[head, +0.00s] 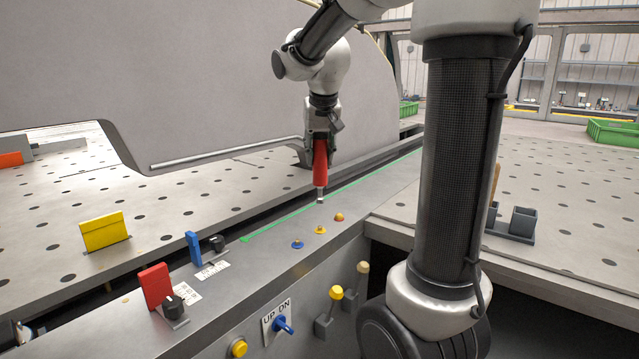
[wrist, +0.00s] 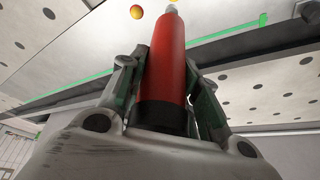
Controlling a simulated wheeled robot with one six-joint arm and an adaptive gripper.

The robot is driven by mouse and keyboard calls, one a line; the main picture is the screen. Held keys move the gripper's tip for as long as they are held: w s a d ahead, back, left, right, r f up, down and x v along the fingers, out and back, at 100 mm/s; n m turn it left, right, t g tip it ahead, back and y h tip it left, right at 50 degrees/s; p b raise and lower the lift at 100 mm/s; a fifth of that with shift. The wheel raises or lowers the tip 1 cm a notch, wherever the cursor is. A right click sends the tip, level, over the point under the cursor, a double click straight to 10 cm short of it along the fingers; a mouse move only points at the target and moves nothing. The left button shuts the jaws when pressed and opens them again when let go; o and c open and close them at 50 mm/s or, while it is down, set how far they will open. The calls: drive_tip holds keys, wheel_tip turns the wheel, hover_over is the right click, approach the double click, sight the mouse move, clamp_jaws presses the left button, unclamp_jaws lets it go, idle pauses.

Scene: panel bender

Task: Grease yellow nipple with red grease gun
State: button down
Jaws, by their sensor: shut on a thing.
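My gripper (head: 319,137) is shut on the red grease gun (head: 320,163) and holds it upright with its metal tip down, above the grey rail of the machine. The gun also fills the middle of the wrist view (wrist: 165,65), between the fingers. The yellow nipple (head: 320,230) sits on the rail, a little nearer the camera than the gun's tip, which is apart from it. A blue nipple (head: 297,244) is left of it and a red-orange nipple (head: 339,217) is right of it. Two round nipples show by the tip in the wrist view, one orange (wrist: 136,12).
Yellow (head: 106,231), blue (head: 193,248) and red (head: 155,286) upright plates stand to the left, with black knobs (head: 216,243) by the blue and red ones. A large grey panel (head: 200,70) stands behind.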

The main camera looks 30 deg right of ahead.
sight(319, 178)
drive_tip(key=shift+f, duration=0.1)
drive_tip(key=shift+f, duration=3.4)
drive_tip(key=shift+r, duration=3.55)
drive_tip(key=shift+a, duration=0.1)
